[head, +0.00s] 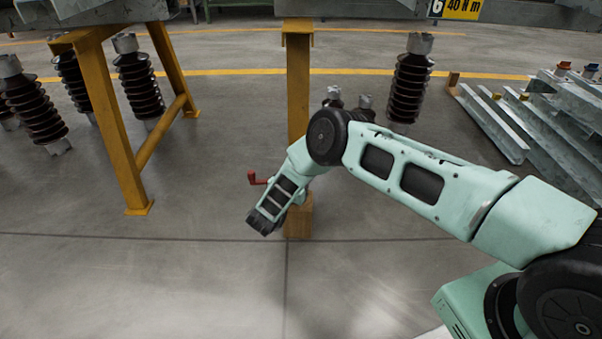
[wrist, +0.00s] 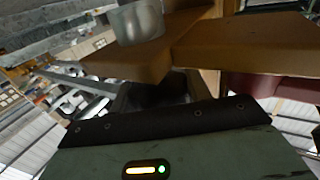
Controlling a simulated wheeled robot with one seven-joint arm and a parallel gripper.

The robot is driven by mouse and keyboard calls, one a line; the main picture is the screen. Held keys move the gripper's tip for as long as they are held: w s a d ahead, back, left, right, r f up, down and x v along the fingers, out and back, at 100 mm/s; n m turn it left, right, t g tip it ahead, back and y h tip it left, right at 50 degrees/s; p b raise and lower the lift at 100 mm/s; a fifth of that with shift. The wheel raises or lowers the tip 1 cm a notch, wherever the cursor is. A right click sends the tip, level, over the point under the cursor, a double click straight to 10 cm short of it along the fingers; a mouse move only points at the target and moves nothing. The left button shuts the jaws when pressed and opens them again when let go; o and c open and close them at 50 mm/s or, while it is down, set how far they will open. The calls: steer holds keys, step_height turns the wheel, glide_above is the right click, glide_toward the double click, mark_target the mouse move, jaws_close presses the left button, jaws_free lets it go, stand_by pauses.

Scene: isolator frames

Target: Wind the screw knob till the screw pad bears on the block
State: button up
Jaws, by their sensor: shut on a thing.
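My gripper (head: 265,222) is low in front of the yellow post in the head view, at the dark end of my arm. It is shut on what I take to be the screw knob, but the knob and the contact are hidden. Its body and dark edge fill the lower wrist view, with the gripping place (wrist: 168,92) in shadow. A wooden block (head: 300,217) stands at the post's foot, partly behind my arm. A red handle (head: 257,179) sticks out left of my arm. The screw pad cannot be made out, so its distance from the block cannot be told.
A yellow post (head: 298,80) rises behind my arm. Brown ribbed insulators (head: 138,75) stand at the left, another (head: 410,80) to the right. Steel sections (head: 495,125) lie at the far right. The front floor is clear. A silver cylinder (wrist: 140,22) is close in the wrist view.

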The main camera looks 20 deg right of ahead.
steer(key=o, duration=1)
steer(key=shift+c, duration=0.2)
steer(key=p+v, duration=0.5)
steer(key=v, duration=1.2)
steer(key=shift+s, duration=0.2)
steer(key=shift+a, duration=0.1)
